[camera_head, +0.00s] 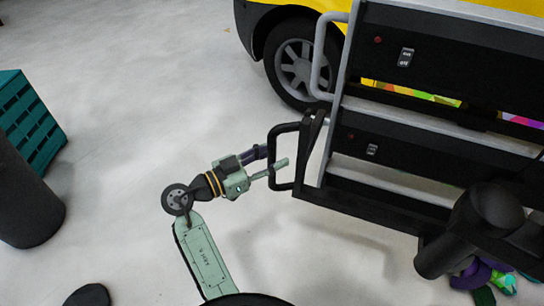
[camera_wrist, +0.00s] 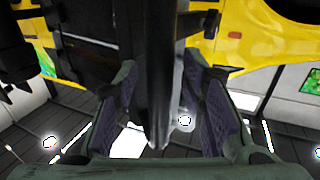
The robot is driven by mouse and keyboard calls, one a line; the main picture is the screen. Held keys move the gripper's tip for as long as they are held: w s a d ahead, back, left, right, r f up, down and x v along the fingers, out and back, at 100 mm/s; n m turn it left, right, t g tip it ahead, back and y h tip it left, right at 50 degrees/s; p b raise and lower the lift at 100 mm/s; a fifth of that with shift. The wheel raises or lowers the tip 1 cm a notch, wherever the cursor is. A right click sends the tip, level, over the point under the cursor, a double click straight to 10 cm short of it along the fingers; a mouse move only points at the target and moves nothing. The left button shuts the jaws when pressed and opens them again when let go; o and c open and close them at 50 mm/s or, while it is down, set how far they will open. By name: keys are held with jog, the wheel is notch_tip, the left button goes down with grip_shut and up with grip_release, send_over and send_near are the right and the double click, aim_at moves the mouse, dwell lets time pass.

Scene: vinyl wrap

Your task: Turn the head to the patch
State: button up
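My gripper (camera_head: 270,163), pale green with purple pads, is at the black handle (camera_head: 283,133) on the left side of a black rack in the head view. In the wrist view a dark upright bar (camera_wrist: 158,75) stands between my two fingers (camera_wrist: 160,105). Gaps show between the bar and the pads, so the fingers look open around it. Multicoloured vinyl (camera_head: 415,92) shows on the yellow car (camera_head: 270,12) behind the rack. I cannot tell which piece is the patch. The rack hides much of the car's side.
The black rack (camera_head: 440,118) with pale shelf edges and a grey tube rail (camera_head: 318,60) fills the right. A teal crate (camera_head: 30,120) stands at far left. Colourful crumpled pieces (camera_head: 492,278) lie at bottom right. The pale floor (camera_head: 130,90) at left centre is clear.

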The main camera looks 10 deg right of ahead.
jog(key=v, duration=1.2)
dwell(0.8)
